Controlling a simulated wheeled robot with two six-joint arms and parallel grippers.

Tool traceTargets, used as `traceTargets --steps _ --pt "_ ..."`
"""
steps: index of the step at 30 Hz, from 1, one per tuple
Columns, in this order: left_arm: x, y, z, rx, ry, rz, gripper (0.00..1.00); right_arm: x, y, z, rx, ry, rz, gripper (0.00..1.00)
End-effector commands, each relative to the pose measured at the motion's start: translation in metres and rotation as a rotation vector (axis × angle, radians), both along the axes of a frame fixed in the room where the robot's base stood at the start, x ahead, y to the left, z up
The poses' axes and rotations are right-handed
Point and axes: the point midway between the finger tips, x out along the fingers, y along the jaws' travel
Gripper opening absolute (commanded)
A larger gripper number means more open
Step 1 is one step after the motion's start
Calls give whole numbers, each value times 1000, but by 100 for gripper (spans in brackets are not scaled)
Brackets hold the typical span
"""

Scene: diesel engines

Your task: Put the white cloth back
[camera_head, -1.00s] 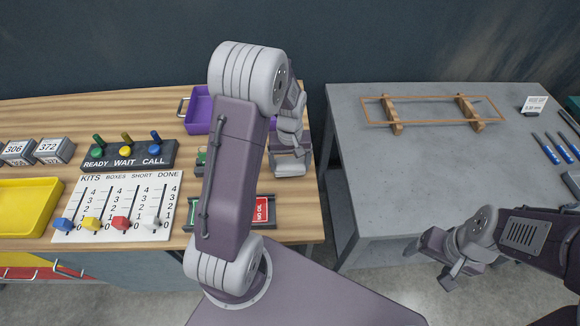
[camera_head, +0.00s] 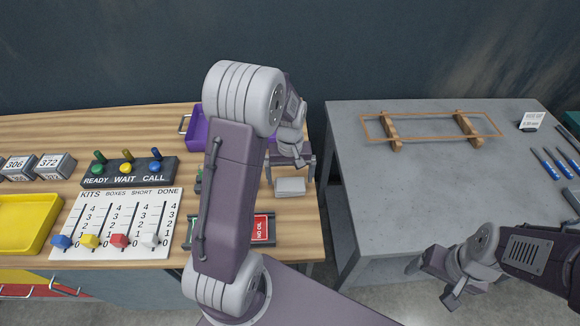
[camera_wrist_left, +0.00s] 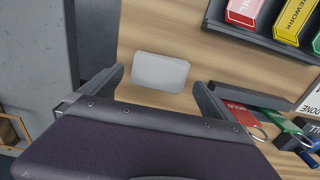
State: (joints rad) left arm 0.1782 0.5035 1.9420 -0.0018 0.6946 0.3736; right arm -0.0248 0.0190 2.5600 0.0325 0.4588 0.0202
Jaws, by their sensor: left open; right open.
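The white cloth (camera_head: 290,186) is a small, flat, pale grey-white folded rectangle on the right part of the wooden table. In the left wrist view the cloth (camera_wrist_left: 160,72) lies on bare wood between my open left fingers. My left gripper (camera_head: 290,172) is open and empty, at the far side of the cloth in the head view. It also shows in the left wrist view (camera_wrist_left: 158,85). My right gripper (camera_head: 436,280) is open and empty, low at the right in front of the grey table, far from the cloth.
A purple bin (camera_head: 197,130) stands behind my left arm. The KITS slider board (camera_head: 115,222) and yellow tray (camera_head: 22,222) lie further left. A gap separates the grey table (camera_head: 400,185), which carries a wooden frame (camera_head: 430,128).

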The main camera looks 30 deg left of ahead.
Motion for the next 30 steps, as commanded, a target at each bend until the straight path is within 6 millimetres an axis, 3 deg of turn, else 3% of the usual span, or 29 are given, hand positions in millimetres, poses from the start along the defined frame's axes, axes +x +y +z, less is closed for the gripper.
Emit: traceTargets --steps 3,7,12,17,20,24,30 --pt "1 0 34 1 -6 0 100 0 0 4 0 0 0 77" --pt "1 0 60 1 -3 0 100 0 0 6 0 0 0 77" --pt "0 0 76 0 0 0 100 0 0 7 0 0 0 77" --pt "-3 -3 77 -1 -1 -13 100 0 0 7 0 0 0 77" --pt "-22 -20 70 -2 -18 -108 100 0 0 7 0 0 0 77" --pt "-70 -52 54 0 -61 -320 100 0 0 7 0 0 0 77" --pt "-118 -71 38 9 -101 -509 100 0 0 7 0 0 0 77"
